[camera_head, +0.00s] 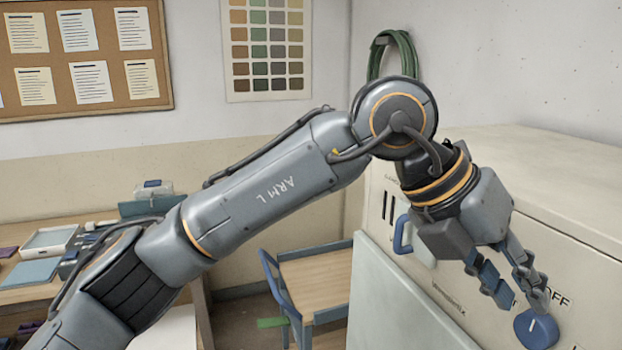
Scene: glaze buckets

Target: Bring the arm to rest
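My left arm (290,185), marked "ARM L", reaches in from the lower left and bends down at the elbow. My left gripper (522,302) points down in front of the pale cabinet (400,285) at the right. Its two fingers are apart with nothing seen between them. A round blue knob (537,331) with a white mark is on the cabinet front, just below the fingertips in the picture. One fingertip overlaps the knob's top edge; I cannot tell if they touch. The word "OFF" shows beside the knob. My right gripper is not in view.
A blue handle (402,234) sticks out of the cabinet. A wooden table with blue edges (315,280) stands behind my arm. A workbench (30,294) with trays is at the left. A green hose (388,50) hangs on the wall.

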